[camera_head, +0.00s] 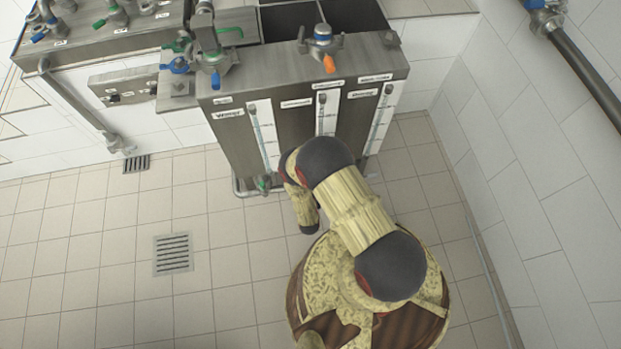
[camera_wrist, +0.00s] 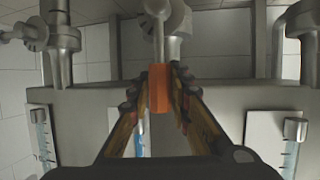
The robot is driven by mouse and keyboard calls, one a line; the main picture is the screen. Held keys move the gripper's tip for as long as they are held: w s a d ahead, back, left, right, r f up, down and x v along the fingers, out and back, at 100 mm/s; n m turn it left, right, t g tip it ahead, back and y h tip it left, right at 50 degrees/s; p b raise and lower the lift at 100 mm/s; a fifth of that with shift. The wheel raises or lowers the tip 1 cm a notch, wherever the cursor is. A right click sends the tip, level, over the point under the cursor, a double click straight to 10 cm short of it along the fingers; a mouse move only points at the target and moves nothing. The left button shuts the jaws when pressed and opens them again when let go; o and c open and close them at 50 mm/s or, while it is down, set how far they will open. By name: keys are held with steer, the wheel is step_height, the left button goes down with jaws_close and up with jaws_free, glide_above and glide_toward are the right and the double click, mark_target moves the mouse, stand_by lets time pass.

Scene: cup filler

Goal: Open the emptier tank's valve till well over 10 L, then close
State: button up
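The steel tank unit (camera_head: 225,130) stands ahead with three upright level gauges on its front: left (camera_head: 262,135), middle (camera_head: 321,112) and right (camera_head: 380,118). Their readings are too small to tell. The valve with the orange handle (camera_head: 329,63) sits on top above the middle gauge, its handle hanging over the front edge. In the wrist view the orange handle (camera_wrist: 160,95) appears between the fingertips of my gripper (camera_wrist: 158,78). The fingers are apart. In the head view no finger is at the handle; my arm hides the gripper below it. Contact does not show.
A blue-and-green-handled valve (camera_head: 212,62) stands at the left of the tank top. A small green-handled outlet (camera_head: 263,184) is low at the front left. A wall pipe (camera_head: 585,75) runs at the right. The tiled floor around the drain grate (camera_head: 172,253) is clear.

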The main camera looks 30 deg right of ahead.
steer(key=o, duration=0.5)
steer(key=shift+a, duration=0.1)
steer(key=v, duration=0.7)
steer(key=shift+s+r, duration=0.1)
steer(key=shift+s, duration=0.1)
